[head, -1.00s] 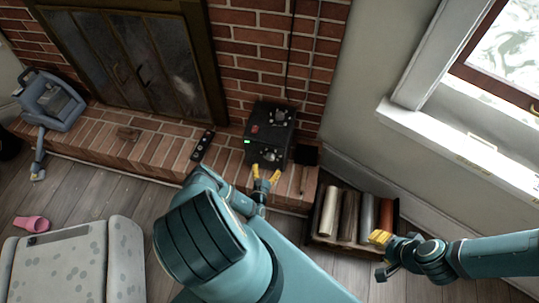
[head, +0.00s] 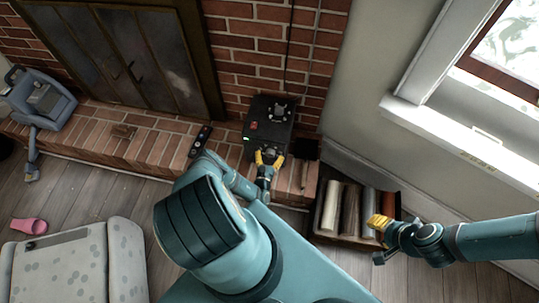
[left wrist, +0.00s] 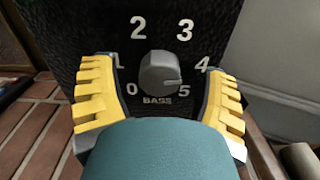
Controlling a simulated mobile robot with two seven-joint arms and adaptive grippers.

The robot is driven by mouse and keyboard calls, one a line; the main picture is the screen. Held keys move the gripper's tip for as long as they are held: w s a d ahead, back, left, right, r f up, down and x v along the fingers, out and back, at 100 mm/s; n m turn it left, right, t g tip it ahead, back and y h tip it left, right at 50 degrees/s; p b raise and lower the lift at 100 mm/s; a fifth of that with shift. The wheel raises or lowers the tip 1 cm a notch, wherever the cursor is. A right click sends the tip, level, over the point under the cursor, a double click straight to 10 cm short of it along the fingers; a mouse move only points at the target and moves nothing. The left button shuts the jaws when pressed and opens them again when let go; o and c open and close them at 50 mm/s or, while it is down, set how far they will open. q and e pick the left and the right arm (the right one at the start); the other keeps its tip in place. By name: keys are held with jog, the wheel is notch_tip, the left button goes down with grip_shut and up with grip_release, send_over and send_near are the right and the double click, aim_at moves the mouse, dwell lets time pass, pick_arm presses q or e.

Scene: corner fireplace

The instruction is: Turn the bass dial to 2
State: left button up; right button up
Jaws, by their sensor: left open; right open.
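The black box (head: 268,125) stands on the brick hearth and has a red switch and a green light. In the left wrist view its grey bass dial (left wrist: 160,72) sits above the word BASS, ringed by the numbers 0 to 5. The dial's ridge appears to point toward 5. My left gripper (head: 269,158) is open at the front of the box. Its yellow fingers (left wrist: 160,95) stand on either side of the dial, seemingly apart from it. My right gripper (head: 379,238) is open and empty, away from the box at the right.
A black remote-like object (head: 201,140) lies on the hearth (head: 110,140) left of the box. A small dark block (head: 306,148) is close on its right. A crate with several rolls (head: 350,208) stands below right. A blue-grey device (head: 42,98) is at far left.

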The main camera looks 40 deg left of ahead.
pick_arm(q)
jog(key=c, duration=1.2)
jog(key=n, duration=0.5)
jog(key=shift+a+r+n, duration=0.1)
jog(key=shift+n, duration=0.3)
jog(key=n, duration=0.5)
jog(key=shift+a, duration=0.1)
jog(key=n, duration=0.5)
jog(key=shift+n, duration=0.4)
jog(key=shift+a+n, duration=0.15)
jog(key=shift+n, duration=2.15)
